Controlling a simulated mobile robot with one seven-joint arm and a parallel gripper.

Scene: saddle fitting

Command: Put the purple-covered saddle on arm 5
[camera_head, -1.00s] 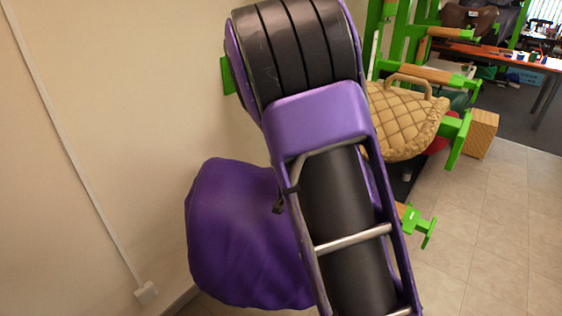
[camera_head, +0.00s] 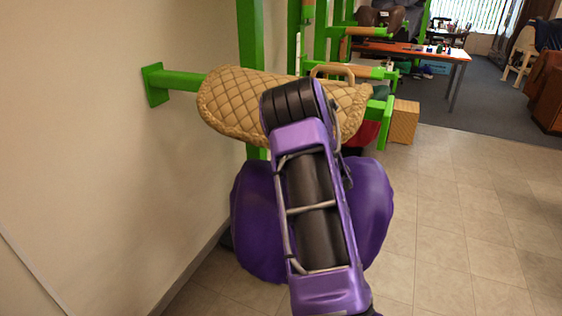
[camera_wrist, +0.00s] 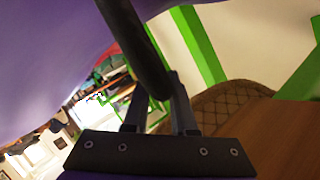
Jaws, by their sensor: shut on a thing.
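The purple-covered saddle (camera_head: 257,222) hangs in the air behind my arm in the head view, with its cover showing on both sides. Purple also fills the upper left of the wrist view (camera_wrist: 45,70). My gripper (camera_wrist: 157,98) is shut on a dark bar-like handle of this saddle. In the head view my arm hides the gripper. Green rack arms stick out from the wall side; one (camera_head: 182,82) carries a tan quilted saddle (camera_head: 235,100) with a handle on top. I see no readable arm numbers, so I cannot tell which is arm 5.
A green upright (camera_head: 251,35) stands by the wall, with more green arms (camera_head: 362,31) farther back. A wooden block (camera_head: 404,121) stands on the floor beyond. An orange-topped table (camera_head: 420,51) is at the back. The tiled floor at right is clear.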

